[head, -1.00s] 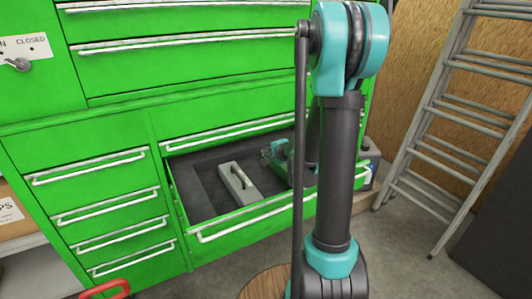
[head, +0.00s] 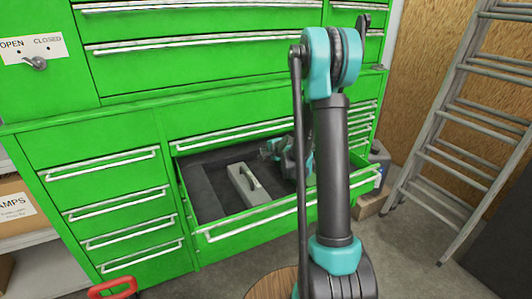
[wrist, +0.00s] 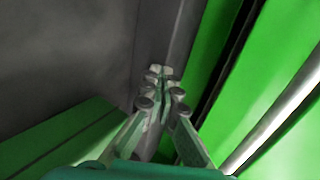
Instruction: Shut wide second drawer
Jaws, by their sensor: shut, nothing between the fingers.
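The wide second drawer (head: 225,230) is a green drawer with a long silver handle and a dark grey interior. It stands pulled out below another wide drawer in the head view. My gripper (head: 268,148) is at the back of the drawer opening, near the front of the drawer above, partly hidden by my arm. In the wrist view my gripper (wrist: 163,95) has its fingers together and empty. Grey surface lies beyond the fingertips, and a green panel with a silver handle (wrist: 280,115) is on the right. I cannot tell whether the fingers touch anything.
Narrow green drawers (head: 110,205) at the left are shut. A metal ladder (head: 455,140) leans at the right. A red handle (head: 112,288) shows at the bottom left.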

